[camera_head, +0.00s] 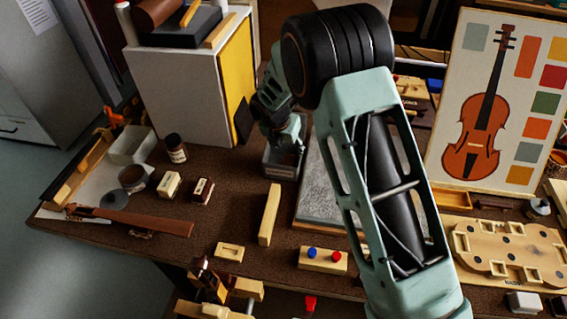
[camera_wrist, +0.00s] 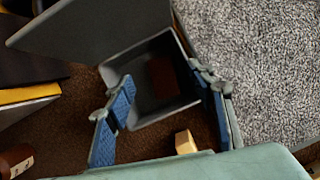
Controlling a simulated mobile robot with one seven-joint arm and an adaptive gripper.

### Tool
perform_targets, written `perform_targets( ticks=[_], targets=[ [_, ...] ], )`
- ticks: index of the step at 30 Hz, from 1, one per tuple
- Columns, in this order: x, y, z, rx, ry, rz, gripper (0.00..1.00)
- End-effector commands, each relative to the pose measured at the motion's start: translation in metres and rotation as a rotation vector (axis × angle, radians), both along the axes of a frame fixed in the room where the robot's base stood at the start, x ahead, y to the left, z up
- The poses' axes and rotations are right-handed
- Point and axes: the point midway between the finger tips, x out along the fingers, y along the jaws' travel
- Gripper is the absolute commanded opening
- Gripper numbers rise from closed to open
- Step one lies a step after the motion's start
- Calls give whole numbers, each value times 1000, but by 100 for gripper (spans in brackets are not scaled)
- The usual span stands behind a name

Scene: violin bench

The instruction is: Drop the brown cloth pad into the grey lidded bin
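The grey bin (camera_head: 281,170) stands on the bench below my gripper in the head view. In the wrist view the bin (camera_wrist: 168,113) is open, with its grey lid (camera_wrist: 85,35) raised at the upper left. A dark brown patch (camera_wrist: 162,77), which looks like the cloth pad, lies inside the bin on its shaded floor. My gripper (camera_wrist: 160,82) is open above the bin, its two blue-padded fingers apart with nothing held between them. In the head view my gripper (camera_head: 287,140) is small and partly shaded, just over the bin.
A grey textured slab (camera_head: 318,185) lies right of the bin. A white box with a yellow side (camera_head: 238,75) stands behind to the left. A dark bottle (camera_head: 175,148) and small blocks (camera_head: 169,184) stand left. A wooden bar (camera_head: 269,214) lies in front.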

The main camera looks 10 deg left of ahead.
Motion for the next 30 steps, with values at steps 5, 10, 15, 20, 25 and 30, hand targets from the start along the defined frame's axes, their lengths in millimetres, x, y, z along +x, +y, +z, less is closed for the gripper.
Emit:
perform_targets(
  ticks=[5, 10, 15, 20, 25, 30],
  targets=[
    [0, 0, 0, 0, 0, 0, 50],
    [-4, 1, 11, 2, -1, 1, 50],
    [-14, 3, 39, 3, -2, -1, 50],
    [-27, 4, 69, 3, -2, 0, 50],
    [-38, 6, 95, 1, -2, 0, 50],
    [-45, 6, 109, 0, 0, 0, 50]
  ],
)
